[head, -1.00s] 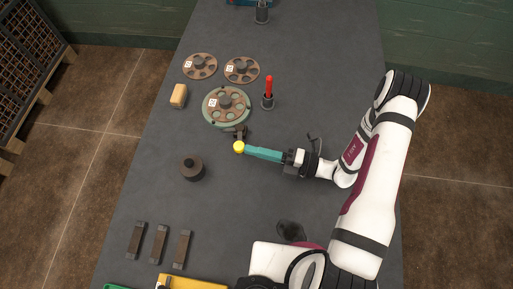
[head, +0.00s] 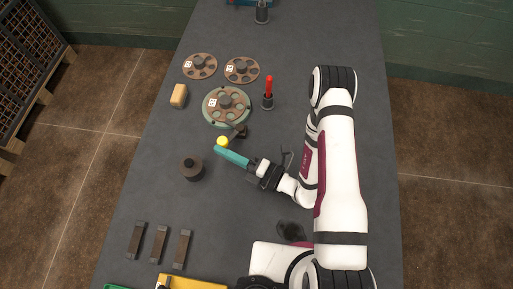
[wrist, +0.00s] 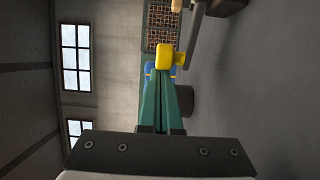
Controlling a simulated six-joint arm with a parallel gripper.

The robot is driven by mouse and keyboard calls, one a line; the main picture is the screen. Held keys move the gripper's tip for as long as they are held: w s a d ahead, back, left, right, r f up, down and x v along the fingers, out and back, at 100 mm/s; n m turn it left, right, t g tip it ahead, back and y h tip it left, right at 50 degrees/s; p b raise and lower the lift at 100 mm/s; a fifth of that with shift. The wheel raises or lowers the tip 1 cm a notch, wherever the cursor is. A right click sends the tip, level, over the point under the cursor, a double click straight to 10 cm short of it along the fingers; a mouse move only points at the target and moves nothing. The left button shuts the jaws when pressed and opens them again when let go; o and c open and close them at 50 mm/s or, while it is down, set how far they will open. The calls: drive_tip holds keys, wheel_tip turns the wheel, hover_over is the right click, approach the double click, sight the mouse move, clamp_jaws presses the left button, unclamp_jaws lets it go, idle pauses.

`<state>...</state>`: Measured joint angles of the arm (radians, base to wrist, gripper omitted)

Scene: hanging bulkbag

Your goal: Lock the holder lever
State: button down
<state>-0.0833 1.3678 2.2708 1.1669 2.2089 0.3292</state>
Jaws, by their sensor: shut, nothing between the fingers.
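The holder (head: 210,121) is a pale green round base with a brown perforated disc (head: 214,108) on it. Its lever is a short dark arm (head: 239,131) at the lower right of the base, ending in a yellow knob (head: 222,141). My gripper (head: 219,151) has long teal fingers, shut and empty, with the tips at the knob's lower side. In the wrist view the yellow knob (wrist: 164,57) sits just beyond the shut fingertips (wrist: 161,78). They appear to touch it, but I cannot be sure. The lever's locking parts are too small to make out.
A dark round weight (head: 192,168) stands just left of the fingers. A red-handled tool (head: 268,92) stands upright right of the holder. Two more discs (head: 199,66) and a wooden block (head: 178,96) lie beyond. Table is clear below the weight down to several dark bars (head: 158,244).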

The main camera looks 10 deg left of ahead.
drive_tip(key=shift+w+a, duration=0.25)
drive_tip(key=shift+a, duration=0.4)
idle(0.9)
drive_tip(key=s+d, duration=0.9)
drive_tip(key=d, duration=0.1)
drive_tip(key=shift+s+d, duration=0.1)
drive_tip(key=shift+s, duration=0.3)
